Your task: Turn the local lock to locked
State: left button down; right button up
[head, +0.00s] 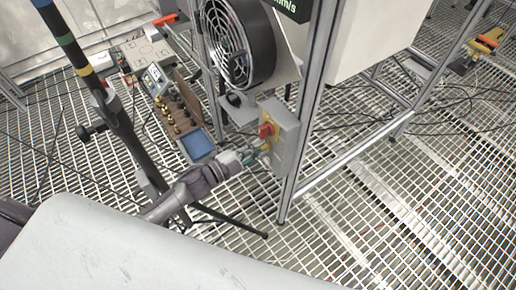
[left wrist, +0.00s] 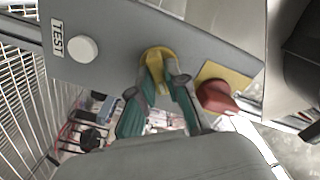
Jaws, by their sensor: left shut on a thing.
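A grey control box (head: 287,135) is fixed to a metal post in the head view. It carries a red knob (head: 266,130) on a yellow plate; in the left wrist view the red knob (left wrist: 215,96) is right of my fingers. My left gripper (head: 257,149) reaches the box from the left, just below the red knob. In the left wrist view, my left gripper (left wrist: 160,80) has its green fingers closed on a small yellow switch (left wrist: 157,54), which looks like the local lock. The fingers hide most of it, so its setting cannot be read. My right gripper is out of view.
A white button (left wrist: 83,49) and a TEST label (left wrist: 57,40) are on the same panel. A round fan (head: 239,45) stands above the box. A board with several knobs and a blue tray (head: 198,146) lies left of it. Cables cross the grating floor (head: 400,220).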

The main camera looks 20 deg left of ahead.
pick_arm(q)
jog(key=m+b, duration=0.1)
jog(key=m, duration=0.2)
jog(key=shift+f+m, duration=0.15)
jog(key=shift+m, duration=0.25)
jog(key=shift+m+b, duration=0.85)
jog(key=shift+m, duration=0.95)
jog(key=c, duration=1.2)
grip_release()
jog(key=shift+s, duration=0.1)
jog(key=shift+o, duration=0.2)
jog(key=v, duration=1.2)
